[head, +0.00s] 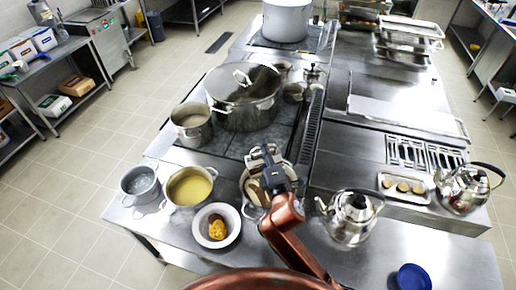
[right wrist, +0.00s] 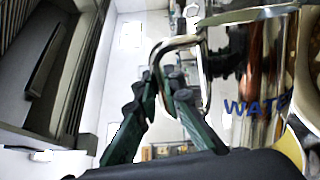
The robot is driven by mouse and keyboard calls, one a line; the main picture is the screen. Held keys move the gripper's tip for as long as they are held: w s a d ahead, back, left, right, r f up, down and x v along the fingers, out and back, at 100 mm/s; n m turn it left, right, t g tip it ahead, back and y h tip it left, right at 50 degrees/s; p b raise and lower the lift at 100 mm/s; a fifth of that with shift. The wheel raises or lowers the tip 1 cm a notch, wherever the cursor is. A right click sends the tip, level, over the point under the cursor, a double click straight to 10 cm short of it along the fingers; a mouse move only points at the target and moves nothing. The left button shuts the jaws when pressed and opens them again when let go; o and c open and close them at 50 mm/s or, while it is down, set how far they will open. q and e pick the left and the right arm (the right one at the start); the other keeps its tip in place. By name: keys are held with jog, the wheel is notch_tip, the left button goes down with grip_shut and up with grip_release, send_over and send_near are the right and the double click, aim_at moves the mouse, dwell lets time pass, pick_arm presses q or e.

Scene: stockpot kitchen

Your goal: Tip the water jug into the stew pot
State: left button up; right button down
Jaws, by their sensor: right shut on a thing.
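The water jug (right wrist: 245,85) is shiny steel with blue lettering that begins "WATE" in the right wrist view. Its bent metal handle (right wrist: 178,44) runs down to the green fingers of my right gripper (right wrist: 163,90), which is shut on it. In the head view my right gripper (head: 268,158) is over a steel vessel (head: 250,187) at the front of the cooktop; the gripper and arm hide much of this vessel, and I cannot tell whether it is the jug. Which pot is the stew pot is unclear; a large lidded pot (head: 240,113) stands behind. My left gripper is not in view.
Around the vessel stand a pot of yellow liquid (head: 190,188), a grey pot (head: 140,183), a pot with pale contents (head: 190,122) and a white bowl (head: 216,225) with orange food. A kettle (head: 350,217) stands on the right. The front right counter is mostly clear.

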jog(key=shift+w+d+f+m, duration=0.1)
jog(key=shift+d+f+m, duration=0.05)
jog(key=shift+d+m, duration=0.45)
jog(key=shift+w+d+r, duration=0.1)
jog(key=shift+d+r, duration=0.15)
jog(key=shift+d, duration=0.1)
jog(key=w+d+m+p, duration=0.1)
jog(key=d+m+p, duration=0.3)
jog(key=d+m, duration=0.2)
jog(key=shift+w+d+r, duration=0.15)
jog(key=shift+w+d, duration=0.25)
jog(key=shift+d, duration=0.4)
jog(key=shift+a, duration=0.1)
dwell(1.6)
